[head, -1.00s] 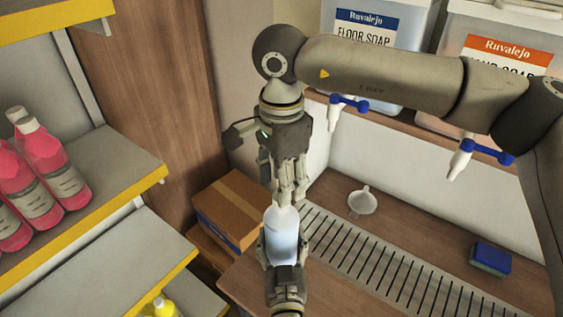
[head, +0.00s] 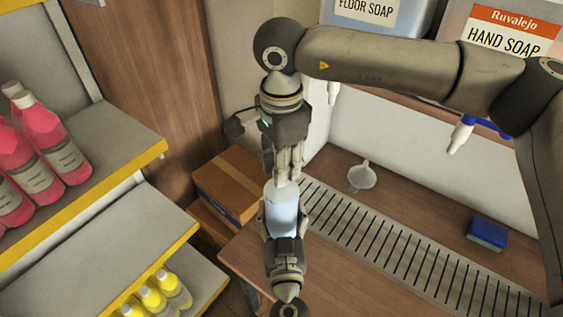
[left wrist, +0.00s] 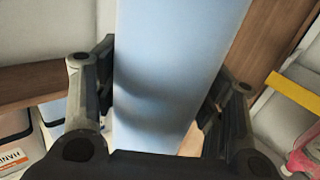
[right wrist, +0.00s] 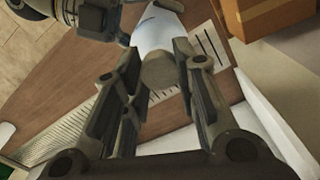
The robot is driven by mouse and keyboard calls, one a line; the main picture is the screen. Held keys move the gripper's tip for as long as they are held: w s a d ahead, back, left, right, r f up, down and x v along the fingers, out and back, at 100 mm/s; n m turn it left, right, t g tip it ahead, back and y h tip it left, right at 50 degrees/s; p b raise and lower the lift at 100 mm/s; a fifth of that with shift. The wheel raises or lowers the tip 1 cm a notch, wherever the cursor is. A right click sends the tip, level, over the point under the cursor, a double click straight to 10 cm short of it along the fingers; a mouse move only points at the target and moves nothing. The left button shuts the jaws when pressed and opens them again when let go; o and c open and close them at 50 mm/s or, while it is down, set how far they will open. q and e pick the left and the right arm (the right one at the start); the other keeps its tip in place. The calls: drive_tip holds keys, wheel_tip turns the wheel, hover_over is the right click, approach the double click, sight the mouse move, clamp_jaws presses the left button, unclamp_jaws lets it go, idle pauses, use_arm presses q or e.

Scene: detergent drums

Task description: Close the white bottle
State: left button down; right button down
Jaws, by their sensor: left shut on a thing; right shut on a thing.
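The white bottle (head: 284,212) stands about upright over the counter's near left edge. My left gripper (head: 282,232) is shut around its body, and the bottle's pale side fills the middle of the left wrist view (left wrist: 165,70). My right gripper (head: 285,178) points down from above at the bottle's top. In the right wrist view its fingers are shut on a grey round cap (right wrist: 158,71), in line with the bottle (right wrist: 160,35) behind it. The fingers hide the bottle's mouth in the head view, and I cannot tell whether the cap is seated.
A slotted drain grate (head: 385,240) runs along the counter, with a white funnel (head: 362,178) and blue sponge (head: 487,234) nearby. A cardboard box (head: 228,187) is left behind the bottle. Shelves with pink bottles (head: 50,145) and yellow bottles (head: 155,298) stand at left.

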drive_tip(key=m, duration=0.6)
drive_tip(key=c, duration=1.1)
unclamp_jaws()
wheel_tip(320, 180, up, 12)
drive_tip(key=shift+f, duration=0.1)
use_arm(q)
drive_tip(key=shift+c, duration=1.2)
unclamp_jaws()
